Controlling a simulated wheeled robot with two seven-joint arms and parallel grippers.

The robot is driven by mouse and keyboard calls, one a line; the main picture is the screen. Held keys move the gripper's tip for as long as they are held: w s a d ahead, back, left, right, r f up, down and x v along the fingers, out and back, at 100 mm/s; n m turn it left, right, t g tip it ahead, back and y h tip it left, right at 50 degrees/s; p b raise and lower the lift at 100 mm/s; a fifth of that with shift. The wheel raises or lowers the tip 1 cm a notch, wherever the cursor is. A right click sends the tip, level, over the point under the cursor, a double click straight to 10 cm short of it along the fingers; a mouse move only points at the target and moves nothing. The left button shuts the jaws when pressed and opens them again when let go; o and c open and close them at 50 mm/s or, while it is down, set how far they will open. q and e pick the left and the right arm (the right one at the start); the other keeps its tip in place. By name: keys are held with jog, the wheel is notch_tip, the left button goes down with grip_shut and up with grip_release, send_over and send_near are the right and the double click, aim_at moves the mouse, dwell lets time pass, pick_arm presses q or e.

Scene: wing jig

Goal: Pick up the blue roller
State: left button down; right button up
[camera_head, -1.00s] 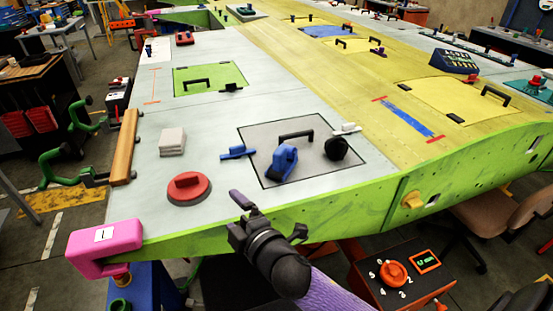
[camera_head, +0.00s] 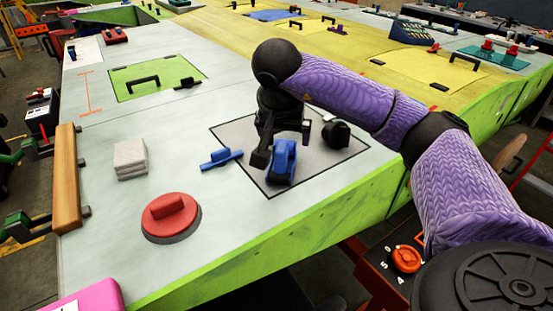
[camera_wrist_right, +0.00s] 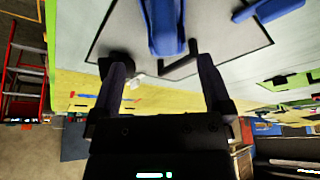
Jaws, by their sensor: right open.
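The blue roller (camera_head: 283,165), a chunky blue body, sits on the grey panel (camera_head: 231,131) near the front edge of the wing. My right gripper (camera_head: 284,143) hangs over the panel from above, its dark fingers close around the back of the roller. In the right wrist view, the roller (camera_wrist_right: 163,25) lies just beyond the fingertips and in line with the gap between them. The right gripper (camera_wrist_right: 162,65) is open and empty. My left gripper is not in view.
A blue clamp-like piece (camera_head: 221,159) lies left of the roller, and a black round part (camera_head: 337,132) lies right of it. The panel's dark handle (camera_wrist_right: 180,62) is close to the fingers. A red knob (camera_head: 170,213) and pale blocks (camera_head: 130,159) stand farther left.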

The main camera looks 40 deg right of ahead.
aim_at(283, 142)
jog(key=x, duration=0.4)
jog(key=w+b+x, duration=0.1)
jog(key=x, duration=0.2)
jog(key=shift+d+r, duration=0.1)
jog(key=shift+r, duration=0.1)
grip_shut()
